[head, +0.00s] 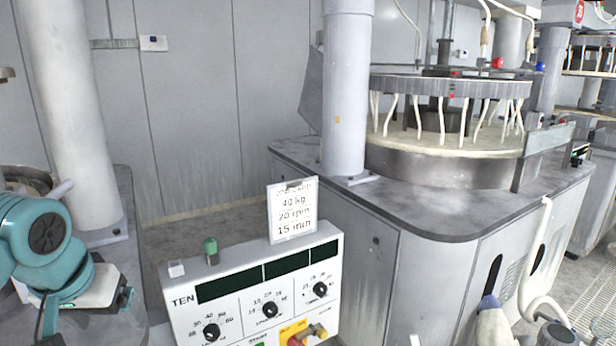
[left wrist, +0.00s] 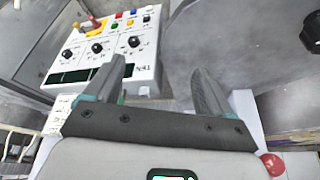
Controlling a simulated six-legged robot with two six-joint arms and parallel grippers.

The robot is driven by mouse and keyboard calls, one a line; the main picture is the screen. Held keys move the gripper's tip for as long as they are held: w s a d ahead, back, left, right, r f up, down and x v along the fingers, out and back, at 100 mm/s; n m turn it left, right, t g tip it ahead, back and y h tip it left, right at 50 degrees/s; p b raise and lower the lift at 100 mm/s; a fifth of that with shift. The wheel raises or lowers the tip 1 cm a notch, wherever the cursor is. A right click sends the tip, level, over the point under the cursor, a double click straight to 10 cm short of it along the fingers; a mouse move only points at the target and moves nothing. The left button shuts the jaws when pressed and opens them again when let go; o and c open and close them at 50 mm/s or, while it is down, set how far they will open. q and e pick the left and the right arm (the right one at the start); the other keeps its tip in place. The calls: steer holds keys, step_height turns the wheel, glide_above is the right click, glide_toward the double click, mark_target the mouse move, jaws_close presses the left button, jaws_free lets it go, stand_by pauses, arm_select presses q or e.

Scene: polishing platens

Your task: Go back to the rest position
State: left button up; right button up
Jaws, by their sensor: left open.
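My left gripper (left wrist: 158,82) is open in the left wrist view, its two dark fingers spread with nothing between them. In the head view my teal left arm comes in at the left edge, and the gripper's fingers are hard to make out there. The white control panel (head: 180,318) stands to the right of that arm in the head view. It also shows upside down in the left wrist view (left wrist: 140,70), beyond the left finger.
A sign card (head: 292,210) stands on the panel beside a green knob (head: 211,250). A polishing machine (head: 450,215) with a round platen fills the right. Pale columns (head: 72,110) (head: 346,95) rise at left and centre. Grey wall panels stand behind. A grated floor (head: 585,285) shows at far right.

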arm_select(q)
steer(key=w+d+f+m+g+h+p, duration=0.1)
steer(key=d+f, duration=0.3)
steer(key=f, duration=0.6)
steer(key=w+d+f+g+h+p, duration=0.1)
steer(key=d+f, duration=0.3)
steer(key=f, duration=0.5)
steer(key=d+f+m+g+h, duration=0.1)
steer(key=d+f, duration=0.2)
steer(key=f, duration=0.7)
steer(key=s+d+f+n+p, duration=0.1)
steer(key=s+d+f, duration=0.2)
steer(key=s+f, duration=0.4)
steer(key=s+d+f+n+g+h+p, duration=0.1)
steer(key=s+d+f, duration=0.2)
steer(key=s+f, duration=0.5)
steer(key=s, duration=0.3)
steer(key=shift+s+d+f+h, duration=0.15)
steer(key=shift+s+f+h, duration=0.05)
steer(key=shift+f+h, duration=0.1)
